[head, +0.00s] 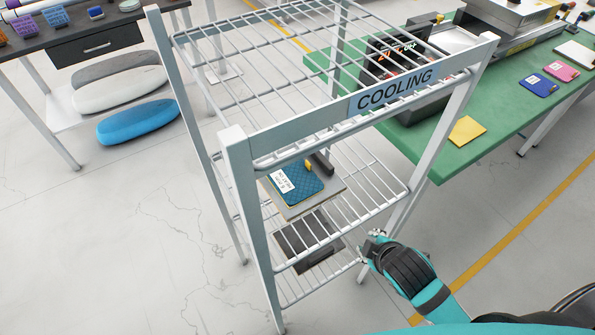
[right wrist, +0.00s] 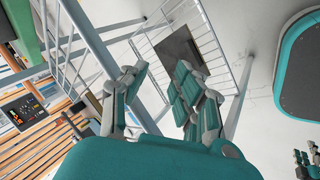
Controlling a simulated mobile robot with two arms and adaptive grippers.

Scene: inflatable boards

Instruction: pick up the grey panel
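A dark grey panel (head: 309,243) lies flat low in the wire cooling rack, partly hidden behind the wires of the shelf above. It also shows as a dark rectangle (right wrist: 181,48) beyond the fingers in the right wrist view. A lighter grey plate (head: 293,212) lies on the middle shelf under a blue pad (head: 297,184). My right gripper (head: 372,246) is at the rack's right side, low down, apart from the dark panel. In its wrist view the fingers (right wrist: 160,80) are spread with nothing between them. A small teal and dark part at that view's lower right edge may be my left gripper.
The rack's posts and COOLING sign (head: 395,90) stand around the shelves. A green table (head: 440,150) with a yellow pad (head: 467,130) is at the right. A dark bench (head: 80,35) stands at the left. The floor in front is clear.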

